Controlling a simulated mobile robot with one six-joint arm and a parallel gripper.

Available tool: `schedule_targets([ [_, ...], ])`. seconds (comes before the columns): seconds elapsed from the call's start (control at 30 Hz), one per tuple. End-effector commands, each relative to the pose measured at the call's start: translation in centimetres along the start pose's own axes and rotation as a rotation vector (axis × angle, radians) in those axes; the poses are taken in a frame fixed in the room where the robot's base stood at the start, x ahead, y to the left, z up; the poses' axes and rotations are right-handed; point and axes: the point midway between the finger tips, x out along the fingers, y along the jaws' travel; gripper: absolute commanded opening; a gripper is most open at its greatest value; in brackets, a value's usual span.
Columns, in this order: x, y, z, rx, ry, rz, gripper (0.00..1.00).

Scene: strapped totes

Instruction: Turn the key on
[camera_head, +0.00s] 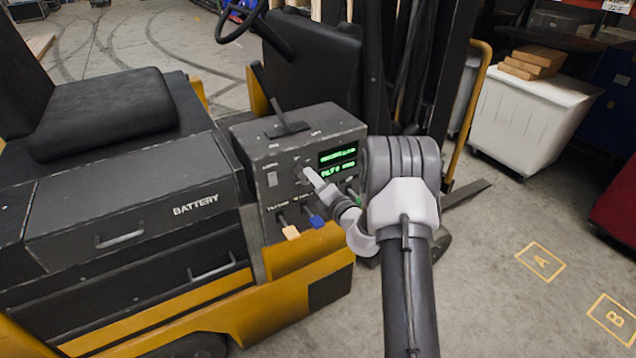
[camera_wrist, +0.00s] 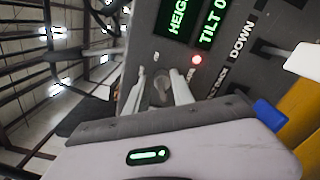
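The forklift's grey control panel (camera_head: 290,165) faces my arm. My gripper (camera_head: 312,178) reaches its front face, left of the green display. In the wrist view my gripper (camera_wrist: 159,80) has its two pale fingers apart, one on each side of a small grey key (camera_wrist: 160,88) at the panel. The fingers look open around the key, with narrow gaps; I cannot tell whether either touches it. In the head view the key is too small and covered to make out.
A lit green display (camera_head: 338,163) and a red light (camera_wrist: 196,59) show on the panel. Below are levers with a cream knob (camera_head: 291,232) and a blue knob (camera_head: 317,221), close to my gripper. A white bin (camera_head: 520,125) stands at the right.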

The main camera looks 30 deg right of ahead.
Motion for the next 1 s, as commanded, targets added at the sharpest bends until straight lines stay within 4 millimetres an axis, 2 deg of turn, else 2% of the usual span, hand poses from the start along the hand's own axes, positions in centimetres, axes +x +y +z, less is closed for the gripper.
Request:
schedule_targets([
  [0.17, -2.8, 0.0, 0.1, 0.003, -0.002, -0.004, 0.29],
  [0.4, -10.6, -0.1, 0.2, 0.003, -0.004, -0.006, 0.29],
  [0.5, -13.5, -0.1, 0.1, 0.004, -0.003, -0.005, 0.29],
  [0.6, -15.6, -0.1, 0.1, 0.003, -0.003, -0.003, 0.29],
  [0.77, -17.2, 0.0, 0.0, 0.001, -0.001, -0.002, 0.29],
  [1.0, -17.3, 0.0, 0.0, 0.000, 0.000, 0.000, 0.29],
])
